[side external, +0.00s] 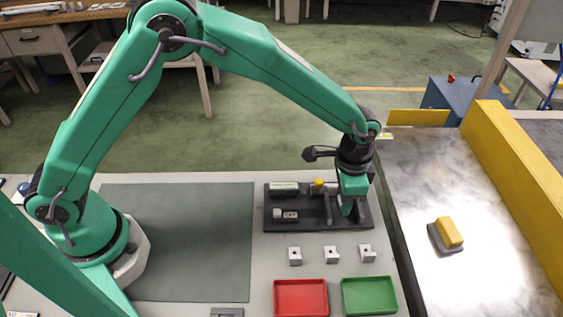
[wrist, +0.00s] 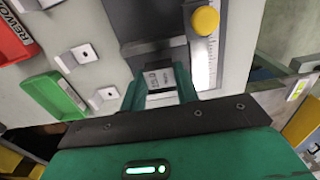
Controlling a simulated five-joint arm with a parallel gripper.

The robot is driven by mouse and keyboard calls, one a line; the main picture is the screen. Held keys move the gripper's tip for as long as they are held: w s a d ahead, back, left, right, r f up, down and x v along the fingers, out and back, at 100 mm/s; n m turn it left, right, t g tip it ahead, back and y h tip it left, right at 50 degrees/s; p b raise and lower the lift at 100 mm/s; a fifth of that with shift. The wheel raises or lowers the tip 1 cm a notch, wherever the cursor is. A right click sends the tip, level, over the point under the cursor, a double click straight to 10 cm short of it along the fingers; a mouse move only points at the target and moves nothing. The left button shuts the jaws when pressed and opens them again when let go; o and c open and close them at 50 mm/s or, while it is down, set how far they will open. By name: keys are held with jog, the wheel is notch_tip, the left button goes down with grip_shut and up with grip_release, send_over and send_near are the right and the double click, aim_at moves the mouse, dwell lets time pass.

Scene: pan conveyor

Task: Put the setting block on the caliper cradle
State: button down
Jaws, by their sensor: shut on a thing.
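My gripper (wrist: 160,88) is shut on a small grey block with dark markings, the setting block (wrist: 158,77), which sits between its two green fingers in the wrist view. In the side view my gripper (side external: 346,208) points down over the right part of a black fixture board (side external: 363,219), and its fingers hide the block. A caliper with a yellow knob (wrist: 205,20) and a pale scale (wrist: 201,62) lies just beyond the fingers; the knob also shows in the side view (side external: 319,183). I cannot tell which part is the cradle, or whether the block touches the board.
Several small metal pieces, one in front (side external: 331,254), stand before the board. A red tray (side external: 301,297) and a green tray (side external: 369,295) lie nearer the camera. A grey mat (side external: 185,240) is clear. A yellow-topped part (side external: 449,232) sits on the conveyor (side external: 480,285) at right.

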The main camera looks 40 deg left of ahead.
jog(key=shift+f, duration=0.6)
jog(key=shift+f, duration=0.15)
jog(key=c, duration=1.1)
grip_release()
jog(key=shift+o, duration=0.2)
notch_tip(320, 180, up, 12)
jog(key=shift+r, duration=0.2)
